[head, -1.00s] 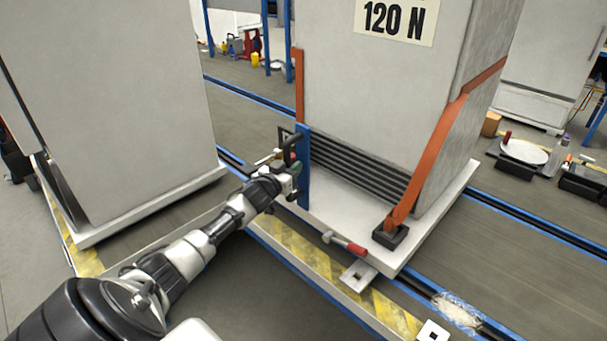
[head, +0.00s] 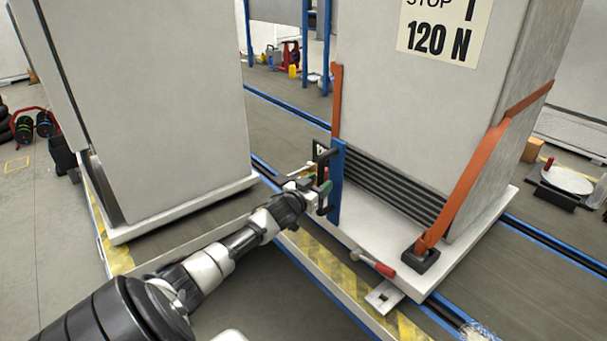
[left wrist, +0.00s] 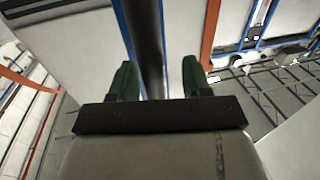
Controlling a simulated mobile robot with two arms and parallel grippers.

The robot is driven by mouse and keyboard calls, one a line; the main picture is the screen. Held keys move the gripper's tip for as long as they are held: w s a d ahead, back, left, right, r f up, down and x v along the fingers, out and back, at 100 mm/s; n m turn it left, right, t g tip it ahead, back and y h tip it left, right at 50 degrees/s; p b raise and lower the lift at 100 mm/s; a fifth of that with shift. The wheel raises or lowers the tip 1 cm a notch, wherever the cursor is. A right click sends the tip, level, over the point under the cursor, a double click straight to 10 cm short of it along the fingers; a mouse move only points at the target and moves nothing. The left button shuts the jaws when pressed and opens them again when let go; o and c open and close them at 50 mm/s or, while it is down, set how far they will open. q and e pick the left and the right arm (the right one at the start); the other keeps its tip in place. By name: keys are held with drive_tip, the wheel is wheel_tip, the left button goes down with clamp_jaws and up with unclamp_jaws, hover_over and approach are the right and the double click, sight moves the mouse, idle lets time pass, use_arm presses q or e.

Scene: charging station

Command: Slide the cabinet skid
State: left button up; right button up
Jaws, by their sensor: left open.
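The cabinet skid (head: 350,222) is a white base under a tall grey cabinet (head: 400,110) marked "120 N". An orange strap runs down to a black block on its front corner. A blue upright (head: 337,182) with a black handle (head: 321,157) stands at its left side. My left gripper (head: 324,190) is at this handle, its green fingers apart. In the left wrist view the open fingers (left wrist: 158,80) straddle a dark bar with a blue edge, as seen from there; contact cannot be told. My right gripper is not in view.
A second cabinet (head: 150,110) stands on a white base at left, with a gap of floor between the two. Yellow-black striped edging (head: 320,268) runs in front. A red-handled lever (head: 383,269) and a metal bracket (head: 384,297) sit at the skid's front edge. Blue-edged rails (head: 550,250) cross the floor.

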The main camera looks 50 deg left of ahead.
use_arm(q)
drive_tip(key=s, duration=0.8)
drive_tip(key=shift+s+d+p, duration=0.35)
drive_tip(key=shift+d+p, duration=0.05)
drive_tip(key=s+d+f+g+p, duration=0.1)
drive_tip(key=s+d+f+g, duration=0.2)
drive_tip(key=f, duration=0.6)
drive_tip(key=s+d+f+g+p, duration=0.1)
drive_tip(key=s+f+g+p, duration=0.1)
drive_tip(key=s+f, duration=0.55)
drive_tip(key=s+d+f+g+p, duration=0.1)
drive_tip(key=s+d+f+g, duration=0.2)
drive_tip(key=f, duration=0.8)
drive_tip(key=s+d+f+m+g+p, duration=0.1)
drive_tip(key=s+d+f+g, duration=0.2)
drive_tip(key=s+d, duration=0.4)
drive_tip(key=s+d+f+m+g+h+p, duration=0.1)
drive_tip(key=s+d+f, duration=0.5)
drive_tip(key=s, duration=0.7)
drive_tip(key=s+d+f+m+g+h+p, duration=0.1)
drive_tip(key=s+d+f+g, duration=0.3)
drive_tip(key=s+d, duration=0.4)
drive_tip(key=shift+s+f+m+g+p, duration=0.45)
drive_tip(key=shift+s+f+p, duration=0.3)
drive_tip(key=shift+s, duration=0.45)
drive_tip(key=shift+w, duration=0.1)
